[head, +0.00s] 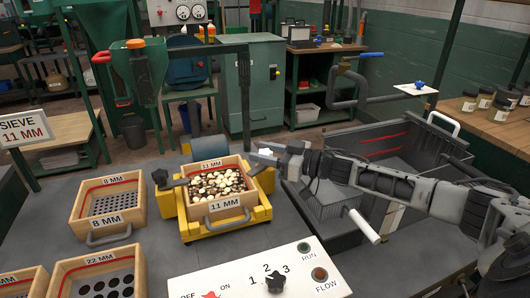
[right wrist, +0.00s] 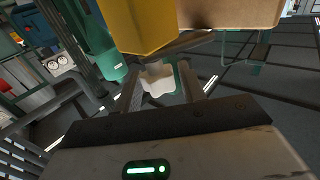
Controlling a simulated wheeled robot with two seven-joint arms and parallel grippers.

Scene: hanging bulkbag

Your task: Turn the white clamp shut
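The small white clamp (right wrist: 158,80) shows in the right wrist view between the two fingers of my right gripper (right wrist: 160,88). The fingers stand apart on either side of it; I cannot tell whether they touch it. In the head view, my right gripper (head: 268,158) reaches in from the right to the right side of the yellow sieve frame (head: 192,231), and the clamp is largely hidden there. A wooden 11 mm sieve (head: 228,209) sits in the frame, holding pale and dark pieces. My left gripper is not in view.
An 8 mm sieve (head: 109,222) and a 22 mm sieve (head: 70,265) lie to the left on the grey table. A white control panel (head: 250,277) is in front. A grey bin with a white-gripped handle (head: 364,226) stands at right, beneath my right arm.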

